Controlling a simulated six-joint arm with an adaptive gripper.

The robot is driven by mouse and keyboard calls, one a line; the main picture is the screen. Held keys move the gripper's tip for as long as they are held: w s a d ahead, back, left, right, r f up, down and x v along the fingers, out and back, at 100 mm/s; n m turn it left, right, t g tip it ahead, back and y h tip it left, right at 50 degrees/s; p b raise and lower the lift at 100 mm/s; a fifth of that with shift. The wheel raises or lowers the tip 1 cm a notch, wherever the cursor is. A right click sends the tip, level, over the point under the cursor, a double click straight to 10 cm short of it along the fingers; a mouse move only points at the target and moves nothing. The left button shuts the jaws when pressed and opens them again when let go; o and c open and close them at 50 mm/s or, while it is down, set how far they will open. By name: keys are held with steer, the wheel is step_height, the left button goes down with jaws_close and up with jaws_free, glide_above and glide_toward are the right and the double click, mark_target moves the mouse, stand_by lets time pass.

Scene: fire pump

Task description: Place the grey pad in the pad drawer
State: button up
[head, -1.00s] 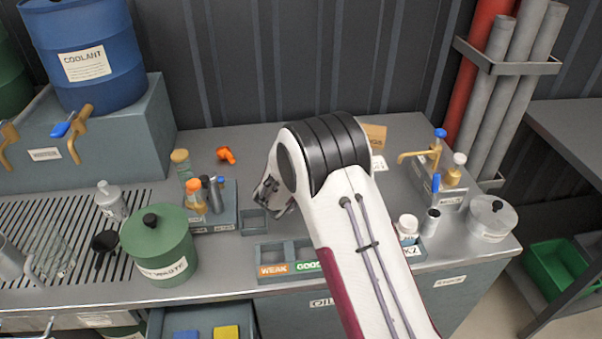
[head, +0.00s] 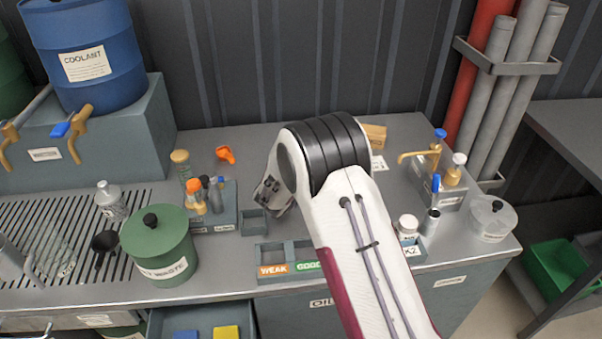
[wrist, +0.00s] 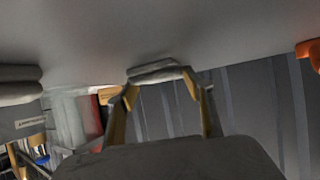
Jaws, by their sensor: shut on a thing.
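In the wrist view my gripper (wrist: 158,82) has its two tan fingers closed on a grey pad (wrist: 155,70), seen nearly edge-on close to a pale grey surface. I cannot tell whether the pad touches that surface. In the head view my arm hides the fingers and the pad; only part of the wrist shows left of the elbow. An open drawer (head: 160,322) under the bench front, at the bottom edge of the head view, holds a blue pad (head: 186,334) and a yellow pad (head: 226,332). The drawer's lower part is cut off.
A green waste can (head: 160,245) stands on the bench above the drawer. A tray marked WEAK and GOOD (head: 272,270) lies at the front edge. A bottle rack (head: 215,218) and a small open box (head: 253,222) stand behind. An orange object (head: 226,154) lies farther back.

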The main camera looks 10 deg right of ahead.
steer(key=shift+r, duration=0.45)
steer(key=shift+c, duration=0.7)
step_height(320, 180, up, 9)
steer(key=shift+c, duration=0.2)
steer(key=shift+a, duration=0.1)
stand_by(0.3)
